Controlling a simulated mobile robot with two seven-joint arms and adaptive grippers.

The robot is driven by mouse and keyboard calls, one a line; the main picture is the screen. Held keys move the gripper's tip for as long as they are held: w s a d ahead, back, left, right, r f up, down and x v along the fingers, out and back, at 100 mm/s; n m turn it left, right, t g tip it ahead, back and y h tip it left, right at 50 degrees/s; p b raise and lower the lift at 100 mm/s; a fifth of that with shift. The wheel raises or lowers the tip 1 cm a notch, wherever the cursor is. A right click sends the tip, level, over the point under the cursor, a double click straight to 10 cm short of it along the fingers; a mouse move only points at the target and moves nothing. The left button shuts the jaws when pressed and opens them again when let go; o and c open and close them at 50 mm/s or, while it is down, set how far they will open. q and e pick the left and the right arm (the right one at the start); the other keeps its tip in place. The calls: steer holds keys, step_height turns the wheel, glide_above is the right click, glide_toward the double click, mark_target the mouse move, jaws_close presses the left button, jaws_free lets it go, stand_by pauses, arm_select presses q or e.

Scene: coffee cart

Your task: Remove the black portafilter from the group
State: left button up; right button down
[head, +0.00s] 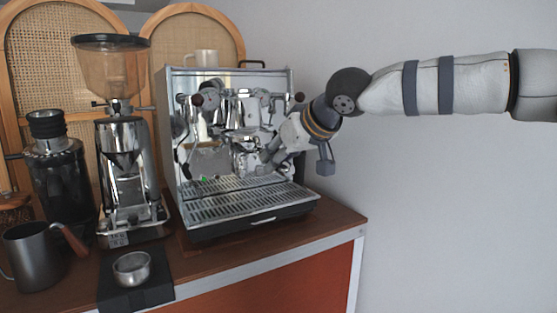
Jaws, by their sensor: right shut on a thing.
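The silver espresso machine (280,82) stands on the cart, with its group head (240,133) at the front. My right gripper (263,162) reaches in from the right, in front of the group, and is shut on the black portafilter. The portafilter is mostly hidden by the gripper and blends with the chrome, so I cannot tell whether it is still locked in the group. My left gripper is not in view.
The drip tray (245,200) lies below the group. A chrome grinder (122,165), a dark grinder (58,180), a pitcher (35,258) and a small metal cup (132,267) on a black mat (150,292) stand left. The counter's right front is clear.

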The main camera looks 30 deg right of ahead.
steer(key=shift+r, duration=0.25)
steer(key=shift+a+m+h, duration=0.6)
steer(key=shift+a, duration=0.15)
steer(key=shift+a+m+h, duration=0.6)
steer(key=shift+a+m, duration=0.1)
steer(key=shift+w+a+f+m+h, duration=0.1)
steer(key=shift+a+f+m+h, duration=0.05)
steer(key=shift+a+m+h, duration=0.55)
